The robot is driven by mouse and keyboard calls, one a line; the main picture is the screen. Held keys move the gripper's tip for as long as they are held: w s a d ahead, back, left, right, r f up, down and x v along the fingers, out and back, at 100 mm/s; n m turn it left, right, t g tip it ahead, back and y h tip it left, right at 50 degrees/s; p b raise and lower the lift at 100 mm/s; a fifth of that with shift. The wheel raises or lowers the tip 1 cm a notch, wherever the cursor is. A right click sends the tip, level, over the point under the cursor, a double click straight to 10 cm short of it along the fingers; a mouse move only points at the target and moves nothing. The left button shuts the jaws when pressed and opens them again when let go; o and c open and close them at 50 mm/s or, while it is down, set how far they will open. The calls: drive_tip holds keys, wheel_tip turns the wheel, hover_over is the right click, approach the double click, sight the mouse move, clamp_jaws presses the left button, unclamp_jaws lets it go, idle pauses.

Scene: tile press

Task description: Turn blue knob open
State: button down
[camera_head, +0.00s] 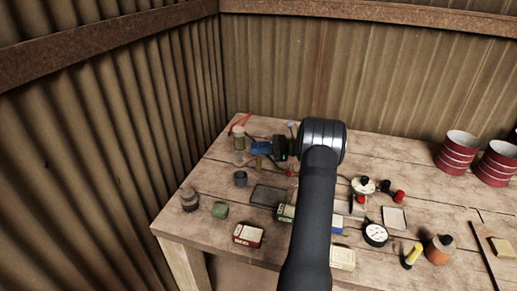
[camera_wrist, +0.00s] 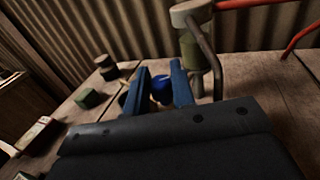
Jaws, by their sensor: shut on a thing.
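The blue knob (camera_wrist: 162,89) shows between the two blue fingers of my gripper (camera_wrist: 160,82) in the wrist view. The fingers are closed on its sides. In the head view my gripper (camera_head: 262,148) is at the back left of the table, and the knob cannot be told apart from the blue fingers there. A green cylinder with a pale cap (camera_wrist: 193,40) stands just beyond the fingers, with a grey pipe beside it. It also shows in the head view (camera_head: 239,142). How far the knob is turned cannot be seen.
The wooden table (camera_head: 215,172) holds small boxes, a gauge (camera_head: 375,234) and red tins (camera_head: 458,152). A red bent rod (camera_head: 240,122) lies behind the cylinder. Corrugated walls close off the left and back. Dark pots (camera_wrist: 106,68) and a green block (camera_wrist: 90,98) stand left of my gripper.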

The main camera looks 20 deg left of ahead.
drive_tip(key=shift+n+g+h, duration=0.7)
drive_tip(key=shift+n+g, duration=0.5)
drive_tip(key=shift+g, duration=0.4)
drive_tip(key=c, duration=1.3)
unclamp_jaws()
drive_tip(key=shift+o, duration=0.2)
drive_tip(key=shift+t, duration=0.3)
